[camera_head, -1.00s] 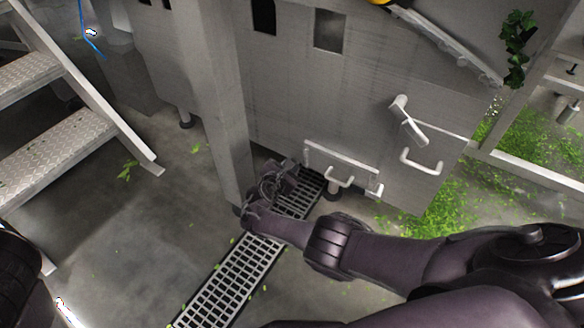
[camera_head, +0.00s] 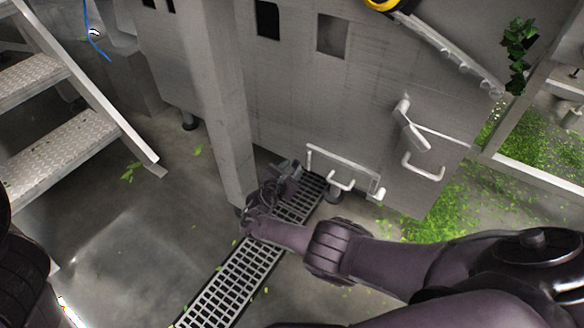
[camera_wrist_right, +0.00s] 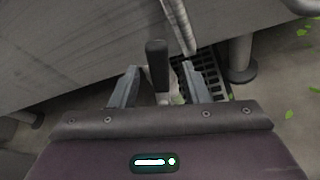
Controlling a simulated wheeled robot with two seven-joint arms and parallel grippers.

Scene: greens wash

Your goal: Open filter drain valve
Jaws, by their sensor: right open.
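In the right wrist view, the drain valve's black lever handle (camera_wrist_right: 157,66) stands upright between the two fingers of my right gripper (camera_wrist_right: 160,82). A light metal valve part (camera_wrist_right: 176,97) shows just beyond the gripper's body. The fingers are apart, one on each side of the lever, and I see no firm contact. In the head view my right gripper (camera_head: 286,178) is low beside the grey post, over the floor grate, in front of the tank. The valve cannot be made out there. My left gripper is out of view; only a dark arm part shows at the left edge.
The grey post (camera_head: 222,120) stands close left of my right gripper. The metal tank (camera_head: 310,100) has white handles (camera_head: 422,170) right of the gripper. The drain grate (camera_head: 235,278) runs across the floor. Metal stairs (camera_head: 60,130) stand left. Green leaf scraps (camera_head: 450,215) lie right.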

